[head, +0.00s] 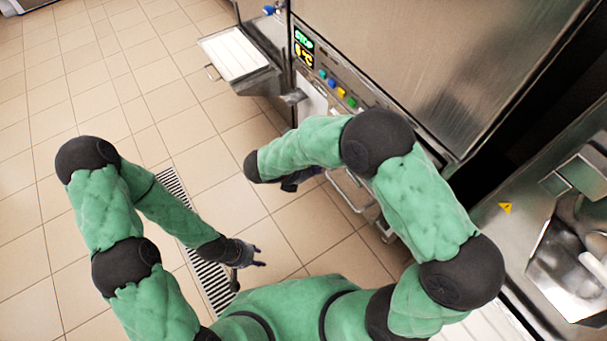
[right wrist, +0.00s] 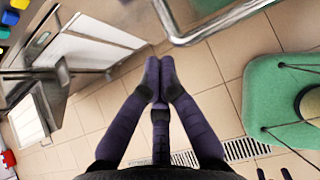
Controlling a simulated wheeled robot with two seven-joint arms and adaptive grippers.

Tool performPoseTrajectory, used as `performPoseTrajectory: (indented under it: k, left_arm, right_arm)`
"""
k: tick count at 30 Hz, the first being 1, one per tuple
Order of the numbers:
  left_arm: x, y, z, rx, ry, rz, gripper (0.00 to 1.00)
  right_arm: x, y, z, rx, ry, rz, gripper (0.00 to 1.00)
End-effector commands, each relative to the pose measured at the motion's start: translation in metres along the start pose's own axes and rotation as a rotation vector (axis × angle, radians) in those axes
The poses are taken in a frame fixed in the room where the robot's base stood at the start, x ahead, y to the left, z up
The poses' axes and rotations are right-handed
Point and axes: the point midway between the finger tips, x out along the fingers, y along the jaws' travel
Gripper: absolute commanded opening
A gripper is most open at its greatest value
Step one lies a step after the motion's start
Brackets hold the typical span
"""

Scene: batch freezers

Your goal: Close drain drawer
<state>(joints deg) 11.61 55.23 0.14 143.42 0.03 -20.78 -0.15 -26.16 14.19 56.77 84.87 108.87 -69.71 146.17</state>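A metal loop handle (head: 347,190) sticks out low on the front of the freezer, partly hidden by my right arm; it may belong to the drain drawer, but I cannot be sure. A metal bar or frame (right wrist: 212,27) crosses the top of the right wrist view, apart from the fingers. My right gripper (right wrist: 159,75) has its purple fingertips together with nothing between them. In the head view it (head: 298,180) is mostly hidden behind my forearm, left of the loop. My left gripper (head: 258,257) has its fingers spread, empty, above the floor.
The freezer's panel (head: 335,84) has a lit display and coloured buttons. A white-topped shelf (head: 235,52) with a metal edge juts out at its left. A floor grate (head: 205,280) lies below my left arm. A steel machine (head: 565,235) stands at right. The tiled floor at left is clear.

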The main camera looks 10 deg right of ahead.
Motion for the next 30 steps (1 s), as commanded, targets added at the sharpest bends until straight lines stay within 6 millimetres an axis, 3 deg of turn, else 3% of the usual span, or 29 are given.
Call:
performPoseTrajectory:
  k: [6, 23, 30]
  left_arm:
    - [0.007, -0.003, 0.000, 0.000, 0.000, 0.000, 0.40]
    - [0.007, -0.003, 0.000, 0.000, 0.000, 0.000, 0.40]
    - [0.007, -0.002, 0.000, 0.000, 0.000, 0.000, 0.40]
  right_arm:
    - [0.015, -0.001, 0.014, -0.001, 0.000, -0.001, 0.00]
    - [0.019, -0.001, 0.020, -0.002, 0.000, -0.001, 0.00]
    - [0.041, -0.001, 0.042, 0.002, 0.000, -0.003, 0.00]
